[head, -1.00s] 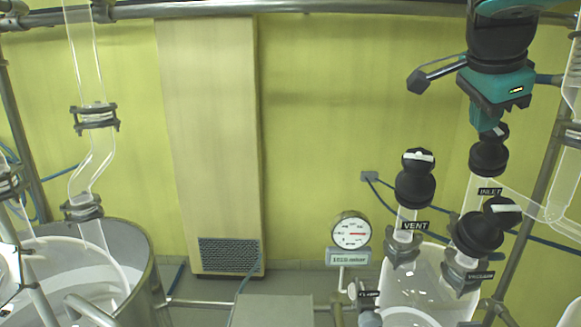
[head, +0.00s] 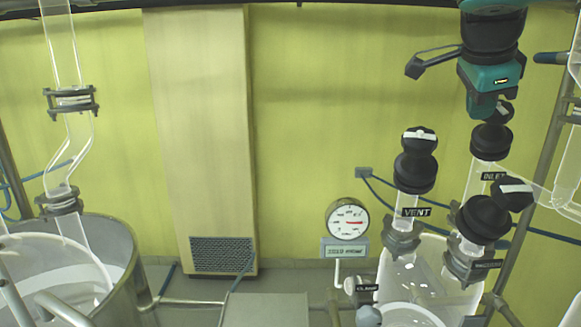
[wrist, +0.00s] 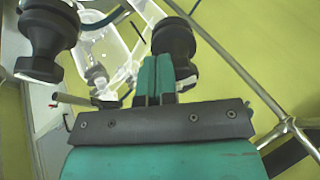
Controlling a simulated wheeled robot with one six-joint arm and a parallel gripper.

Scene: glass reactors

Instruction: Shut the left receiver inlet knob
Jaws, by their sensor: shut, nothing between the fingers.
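The inlet knob (head: 492,140) is black and stands upright on a glass neck above its INLET label (head: 493,176), at the right of the head view. Its top is partly hidden behind my gripper (head: 482,112). My gripper is teal and dark grey, points down, and is shut and empty. Its fingertips overlap the knob's top in the picture; I cannot tell whether they touch. In the wrist view the shut fingers (wrist: 157,62) lie in front of a black knob (wrist: 173,40), which seems to be the inlet knob.
The black vent knob (head: 415,170) stands to the left, and another black, tilted knob (head: 482,218) with a white mark is just below. A pressure gauge (head: 347,219) is further left. Glass pipework (head: 560,190) runs at the right edge. A large metal vessel (head: 125,250) is at far left.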

